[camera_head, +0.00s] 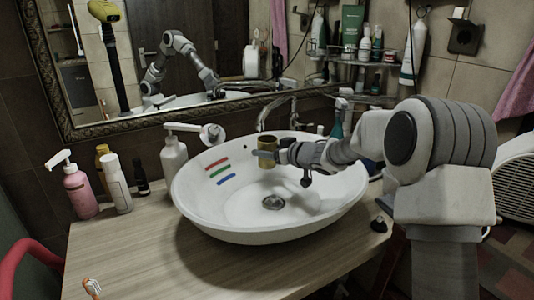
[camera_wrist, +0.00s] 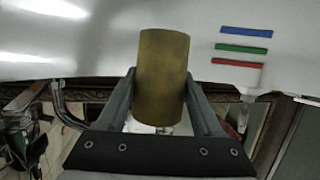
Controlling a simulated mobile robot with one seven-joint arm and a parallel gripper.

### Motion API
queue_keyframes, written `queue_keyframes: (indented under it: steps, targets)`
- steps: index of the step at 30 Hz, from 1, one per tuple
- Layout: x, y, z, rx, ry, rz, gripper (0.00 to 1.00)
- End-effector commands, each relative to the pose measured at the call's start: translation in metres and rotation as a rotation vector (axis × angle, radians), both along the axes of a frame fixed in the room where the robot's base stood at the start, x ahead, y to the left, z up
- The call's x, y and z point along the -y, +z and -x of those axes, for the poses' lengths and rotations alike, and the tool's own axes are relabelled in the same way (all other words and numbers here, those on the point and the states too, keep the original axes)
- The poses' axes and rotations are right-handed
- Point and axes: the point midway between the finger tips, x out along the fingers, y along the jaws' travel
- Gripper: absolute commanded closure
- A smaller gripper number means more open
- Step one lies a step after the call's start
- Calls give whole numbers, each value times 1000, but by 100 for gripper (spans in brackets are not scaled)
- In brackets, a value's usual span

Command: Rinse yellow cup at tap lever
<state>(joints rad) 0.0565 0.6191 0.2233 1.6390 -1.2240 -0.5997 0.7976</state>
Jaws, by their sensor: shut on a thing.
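The yellow cup (camera_head: 268,146) is a dull yellow cylinder held over the white basin (camera_head: 200,224), near its back rim and above the drain. My gripper (camera_head: 282,155) comes in from the right and is shut on the cup. In the wrist view the cup (camera_wrist: 162,76) fills the middle, between the two fingers of my gripper (camera_wrist: 160,100). The tap (camera_head: 280,108) stands behind the basin, with its curved spout close to the cup. In the wrist view a metal pipe (camera_wrist: 64,108), perhaps the tap, shows at the left. I cannot make out the tap lever clearly, nor any water.
A white pump bottle (camera_head: 174,158) stands left of the basin. A pink pump bottle (camera_head: 80,190) and a white bottle (camera_head: 117,184) stand farther left. Red, green and blue strips (camera_head: 217,170) mark the basin wall.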

Motion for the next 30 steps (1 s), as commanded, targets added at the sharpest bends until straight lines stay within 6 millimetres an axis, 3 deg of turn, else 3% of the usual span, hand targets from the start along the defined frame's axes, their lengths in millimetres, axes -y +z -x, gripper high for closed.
queue_keyframes:
  steps: [15,30]
  targets:
    - [11,0,-2,0,-1,0,86]
    - [-1,0,0,0,0,0,86]
